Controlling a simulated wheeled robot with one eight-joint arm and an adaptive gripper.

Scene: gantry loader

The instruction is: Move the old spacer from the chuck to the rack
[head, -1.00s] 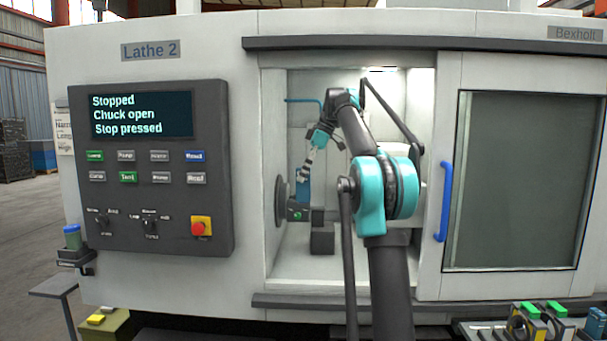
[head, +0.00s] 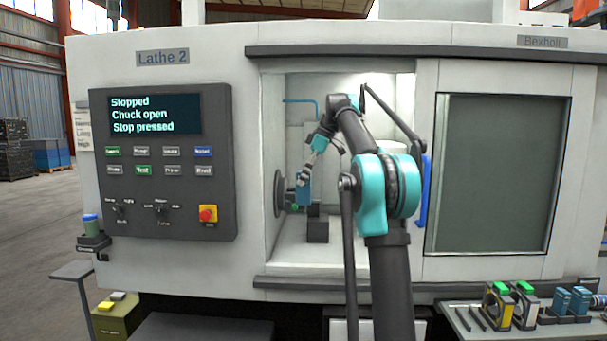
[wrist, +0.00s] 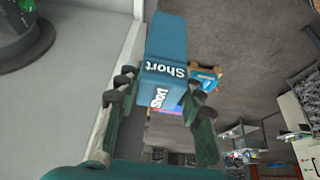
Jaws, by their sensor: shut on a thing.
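My gripper (wrist: 155,98) is shut on a blue spacer block (wrist: 168,40) marked "Short", with a finger on either side of it. In the head view the blue block (head: 303,187) hangs below my gripper (head: 307,172), inside the open doorway and just right of the chuck (head: 279,193). The dark round chuck (wrist: 20,30) is at the top left in the wrist view, apart from the block. A small green spot shows beside the chuck in the head view. The rack (head: 462,318) is at the lower right, with blue blocks and green-topped parts on it.
The sliding door (head: 500,175) with its blue handle (head: 424,190) stands to the right of the opening. The control panel (head: 163,160) at the left reads "Stopped, Chuck open, Stop pressed". A dark block (head: 317,229) stands low inside the machine.

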